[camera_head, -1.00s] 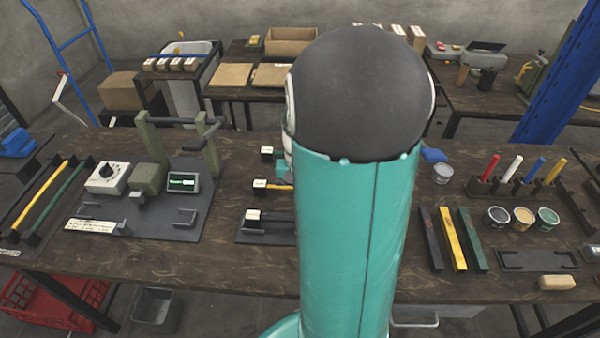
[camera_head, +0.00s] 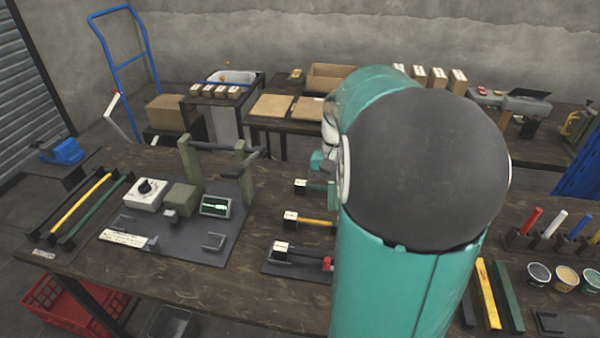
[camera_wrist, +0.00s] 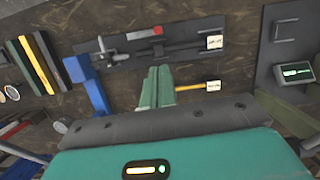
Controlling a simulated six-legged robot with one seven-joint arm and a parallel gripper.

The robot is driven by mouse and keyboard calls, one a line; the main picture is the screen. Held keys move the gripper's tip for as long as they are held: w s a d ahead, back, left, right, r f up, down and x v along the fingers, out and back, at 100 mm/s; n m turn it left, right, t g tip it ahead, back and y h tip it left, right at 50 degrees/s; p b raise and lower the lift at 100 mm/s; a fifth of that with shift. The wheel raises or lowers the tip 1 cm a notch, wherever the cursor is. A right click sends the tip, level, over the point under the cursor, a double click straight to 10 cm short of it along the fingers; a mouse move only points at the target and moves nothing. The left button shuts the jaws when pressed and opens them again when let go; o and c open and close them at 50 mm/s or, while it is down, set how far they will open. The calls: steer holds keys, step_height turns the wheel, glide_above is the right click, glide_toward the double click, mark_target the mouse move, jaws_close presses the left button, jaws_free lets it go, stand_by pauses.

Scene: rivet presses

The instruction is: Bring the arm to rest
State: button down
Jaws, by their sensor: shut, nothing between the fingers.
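My teal arm (camera_head: 400,290) rises at the right of the middle in the head view, with its dark rounded joint (camera_head: 425,170) over the workbench. Part of the arm beyond the joint shows behind it, and my gripper is mostly hidden there. In the wrist view, my gripper (camera_wrist: 159,72) points out over the bench, its two greenish fingers together with nothing between them. Below the fingers in that view is a dark plate on my own wrist.
A fixture with a dial box (camera_head: 147,194) and a small display (camera_head: 215,206) stands on the bench at left. Tools with white tags (camera_head: 291,219) lie close left of my arm. Coloured bars (camera_head: 487,293) and cups (camera_head: 540,274) are at right. A red crate (camera_head: 75,302) is below.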

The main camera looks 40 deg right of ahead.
steer(key=s+a+r+n+t, duration=0.1)
steer(key=a+r+n+t, duration=0.1)
steer(key=a, duration=0.6)
steer(key=s+a+r+n+t+h, duration=0.1)
steer(key=s+a+r+n+t, duration=0.1)
steer(key=a, duration=0.6)
steer(key=s+a+r+n+t+h, duration=0.1)
steer(key=a+r+n+t, duration=0.1)
steer(key=a+n, duration=0.3)
steer(key=a+t, duration=0.1)
steer(key=a, duration=0.1)
steer(key=shift+s+a+r+t, duration=0.3)
steer(key=shift+a, duration=0.1)
steer(key=shift+d, duration=0.1)
